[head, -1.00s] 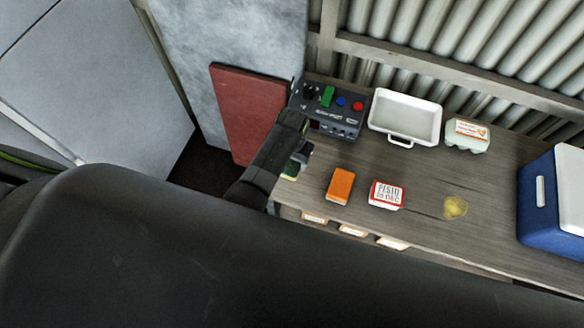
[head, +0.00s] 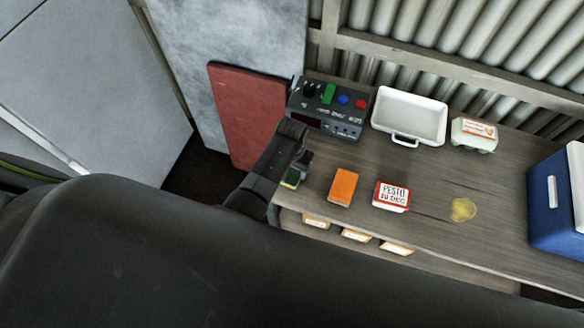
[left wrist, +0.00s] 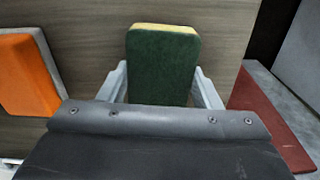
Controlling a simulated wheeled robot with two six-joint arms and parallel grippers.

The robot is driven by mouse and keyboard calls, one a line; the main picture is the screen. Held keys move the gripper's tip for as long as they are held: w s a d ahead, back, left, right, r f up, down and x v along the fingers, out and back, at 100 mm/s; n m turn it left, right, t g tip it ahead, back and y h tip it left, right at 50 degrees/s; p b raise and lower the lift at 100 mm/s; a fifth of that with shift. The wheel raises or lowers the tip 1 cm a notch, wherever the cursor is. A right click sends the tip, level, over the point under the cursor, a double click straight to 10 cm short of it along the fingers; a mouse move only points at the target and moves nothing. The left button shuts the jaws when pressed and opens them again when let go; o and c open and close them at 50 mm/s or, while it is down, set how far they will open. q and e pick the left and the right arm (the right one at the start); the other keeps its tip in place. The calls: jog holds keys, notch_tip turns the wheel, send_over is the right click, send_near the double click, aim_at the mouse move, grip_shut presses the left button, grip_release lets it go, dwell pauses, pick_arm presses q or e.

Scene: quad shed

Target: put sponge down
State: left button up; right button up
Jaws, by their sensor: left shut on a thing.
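The sponge (left wrist: 162,62), dark green with a yellow edge, sits between the two grey fingers of my left gripper (left wrist: 165,85) in the left wrist view. The gripper is shut on it. In the head view the sponge (head: 291,179) shows small at the front left corner of the wooden bench (head: 330,215), beside my left gripper (head: 299,168). I cannot tell whether the sponge touches the bench top. My right gripper is not in view.
Behind are a control box (head: 326,108), a white tray (head: 408,117) and an egg carton (head: 474,135). A blue cooler (head: 555,209) stands at right.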

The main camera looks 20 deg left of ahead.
pick_arm(q)
jog(key=shift+f, duration=0.2)
jog(key=o, duration=0.9)
jog(key=shift+o, duration=0.2)
